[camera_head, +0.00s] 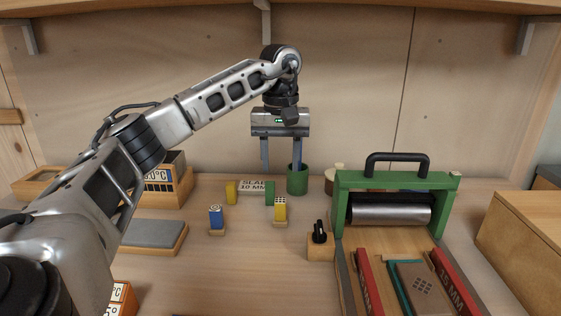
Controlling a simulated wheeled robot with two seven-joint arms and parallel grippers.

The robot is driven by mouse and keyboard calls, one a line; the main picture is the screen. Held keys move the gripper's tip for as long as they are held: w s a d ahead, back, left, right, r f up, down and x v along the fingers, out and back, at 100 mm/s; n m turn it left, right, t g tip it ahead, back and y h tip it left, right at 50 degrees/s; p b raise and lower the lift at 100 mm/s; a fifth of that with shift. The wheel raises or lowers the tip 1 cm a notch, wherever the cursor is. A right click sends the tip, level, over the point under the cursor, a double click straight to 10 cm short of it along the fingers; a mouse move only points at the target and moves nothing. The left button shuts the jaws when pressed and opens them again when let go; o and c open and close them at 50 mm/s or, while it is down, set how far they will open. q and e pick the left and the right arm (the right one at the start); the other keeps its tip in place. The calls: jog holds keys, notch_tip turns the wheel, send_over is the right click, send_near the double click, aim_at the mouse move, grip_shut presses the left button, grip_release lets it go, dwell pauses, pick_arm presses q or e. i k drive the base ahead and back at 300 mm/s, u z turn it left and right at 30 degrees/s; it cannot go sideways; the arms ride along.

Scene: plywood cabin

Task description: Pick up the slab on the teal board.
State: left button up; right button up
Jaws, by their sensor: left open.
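The slab (423,288) is a flat brown piece with a patch of dark dots, lying on the teal board (397,284) at the lower right. The board lies between two red strips on the wooden bed of the green-framed roller press, its lower end cut off by the picture edge. My left gripper (281,165) points down near the back of the bench, open and empty, well to the left of and behind the slab. It hangs beside a green cup. My right gripper is not in view.
The green roller press (342,210) with a black handle stands behind the slab. Red strips (369,282) flank the board. A black knob on a wooden block (320,246), small stamps (280,210) and a green cup (297,180) stand left of it. A wooden box (525,240) is at right.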

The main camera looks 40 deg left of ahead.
aim_at(418, 293)
jog(key=k, duration=1)
